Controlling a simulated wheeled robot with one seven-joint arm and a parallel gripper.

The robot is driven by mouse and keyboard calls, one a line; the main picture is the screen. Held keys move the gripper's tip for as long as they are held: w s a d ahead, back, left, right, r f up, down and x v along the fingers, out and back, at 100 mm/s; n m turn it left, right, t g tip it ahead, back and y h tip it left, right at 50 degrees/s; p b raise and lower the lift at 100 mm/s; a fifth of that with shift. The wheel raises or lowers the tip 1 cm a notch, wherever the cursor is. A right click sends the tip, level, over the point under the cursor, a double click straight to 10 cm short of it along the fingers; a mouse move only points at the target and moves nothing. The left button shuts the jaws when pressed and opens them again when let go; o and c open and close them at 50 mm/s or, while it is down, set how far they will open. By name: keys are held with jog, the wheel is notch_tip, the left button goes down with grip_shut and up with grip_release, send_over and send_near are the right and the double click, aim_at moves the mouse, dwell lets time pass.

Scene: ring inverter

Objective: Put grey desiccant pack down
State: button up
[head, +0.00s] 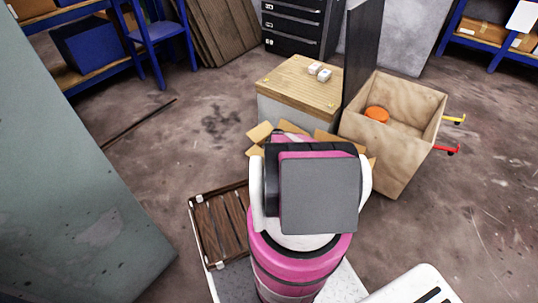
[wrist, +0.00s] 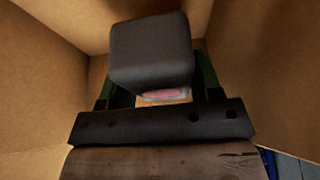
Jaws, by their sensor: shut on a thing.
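The grey desiccant pack (wrist: 152,50) is a dark grey, rounded block in the upper middle of the wrist view. My gripper (wrist: 160,82) is shut on it, with a dark green finger on each side partly hidden by the pack. Brown cardboard walls (wrist: 50,90) rise on both sides of the pack in the wrist view. A small pinkish-white patch shows just below the pack; I cannot tell what it is. In the head view my arm hides the gripper and the pack.
Open carton flaps (head: 260,132) show behind my arm. A wood-topped cabinet (head: 298,82) with small white blocks (head: 319,72) stands behind. To its right is a large open box (head: 400,150) holding an orange round thing (head: 377,114). A slatted brown tray (head: 218,228) lies left of my arm.

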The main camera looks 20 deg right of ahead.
jog(key=shift+f, duration=1.9)
jog(key=shift+f, duration=0.15)
jog(key=o, duration=1)
jog(key=v, duration=1.2)
jog(key=s+a+r+m+g, duration=0.1)
jog(key=s+a+r, duration=0.3)
jog(key=a+r, duration=0.65)
jog(key=s+a+r+m+g, duration=0.1)
jog(key=s+a+r, duration=0.2)
jog(key=a+r, duration=0.75)
jog(key=s+a+r+m+g, duration=0.1)
jog(key=s+a+r, duration=0.3)
jog(key=r, duration=0.5)
jog(key=s+a+r+m+g+h, duration=0.1)
jog(key=s+a+r, duration=0.3)
jog(key=s+r, duration=0.5)
jog(key=shift+h, duration=0.3)
jog(key=shift+a+f, duration=0.1)
